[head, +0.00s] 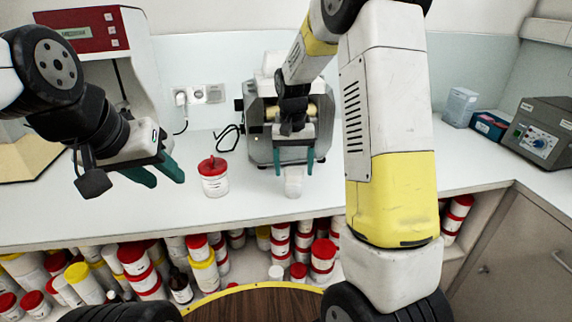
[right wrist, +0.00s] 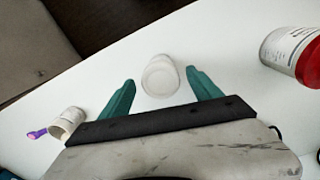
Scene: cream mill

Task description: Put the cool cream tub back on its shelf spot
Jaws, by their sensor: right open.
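A small whitish tub (head: 293,182), likely the cool cream tub, stands on the white counter near its front edge. In the right wrist view the tub (right wrist: 160,76) shows between and just beyond the two green fingertips, with gaps at both sides. My right gripper (head: 294,163) is open and points down at it, not closed on it. My left gripper (head: 165,178) hangs over the counter at the left, with its fingers apart and empty. No label on the tub can be read.
A red-lidded jar (head: 214,182) stands left of the tub. A grey machine (head: 262,140) is behind my right gripper. Shelves below the counter hold many red- and yellow-lidded tubs (head: 323,255). A small container (right wrist: 67,122) with a purple item beside it shows in the right wrist view.

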